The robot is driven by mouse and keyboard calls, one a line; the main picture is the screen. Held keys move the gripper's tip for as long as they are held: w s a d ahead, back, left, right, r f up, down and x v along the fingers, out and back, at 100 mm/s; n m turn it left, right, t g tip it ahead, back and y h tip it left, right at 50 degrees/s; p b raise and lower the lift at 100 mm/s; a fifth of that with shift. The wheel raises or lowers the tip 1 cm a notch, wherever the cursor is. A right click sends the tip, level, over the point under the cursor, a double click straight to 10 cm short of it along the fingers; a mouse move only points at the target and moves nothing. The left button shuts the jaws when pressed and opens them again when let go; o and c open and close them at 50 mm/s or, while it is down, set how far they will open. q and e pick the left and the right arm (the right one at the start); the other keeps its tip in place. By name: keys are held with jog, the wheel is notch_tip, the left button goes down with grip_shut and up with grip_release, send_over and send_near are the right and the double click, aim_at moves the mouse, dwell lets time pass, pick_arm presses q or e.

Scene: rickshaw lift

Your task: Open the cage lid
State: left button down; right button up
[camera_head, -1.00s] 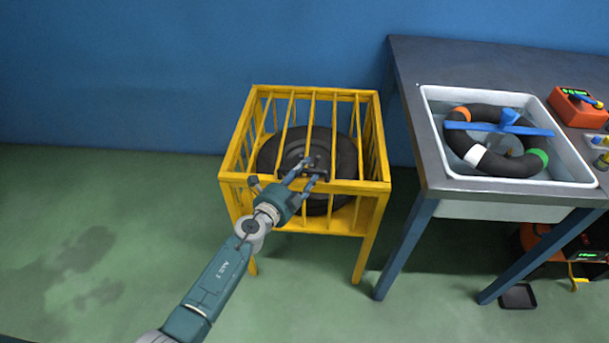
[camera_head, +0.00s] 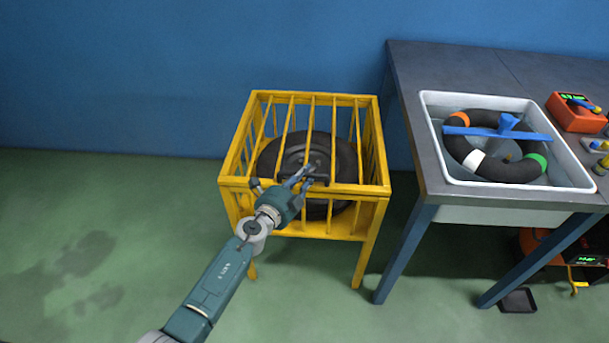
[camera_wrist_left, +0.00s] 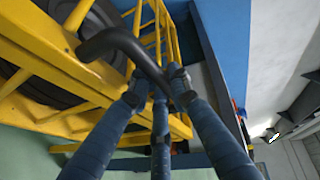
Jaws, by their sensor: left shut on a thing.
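A yellow barred cage (camera_head: 365,250) stands on the floor against the blue wall, with a dark wheel (camera_head: 290,152) inside. Its barred lid (camera_head: 300,98) lies flat and closed on top. A dark handle (camera_wrist_left: 122,42) is fixed at the lid's front edge. My left gripper (camera_head: 306,178) is at this handle above the cage front. In the left wrist view its blue fingers (camera_wrist_left: 158,88) are closed around one end of the handle. The fingers partly hide the handle in the head view. My right gripper is not in view.
A grey table (camera_head: 440,70) with blue legs stands right of the cage. It holds a white basin (camera_head: 430,105) with a dark ring (camera_head: 470,130) and a red device (camera_head: 570,118). Open green floor (camera_head: 80,240) lies to the left.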

pick_arm(q)
jog(key=w+r+p, duration=0.4)
jog(key=r+p, duration=0.2)
jog(key=r, duration=0.3)
jog(key=w+r+p, duration=0.4)
jog(key=r+p, duration=0.3)
jog(key=r, duration=0.2)
jog(key=w+r+p, duration=0.4)
jog(key=r+p, duration=0.2)
jog(key=r, duration=0.4)
jog(key=shift+w+p, duration=0.35)
jog(key=shift+r, duration=0.1)
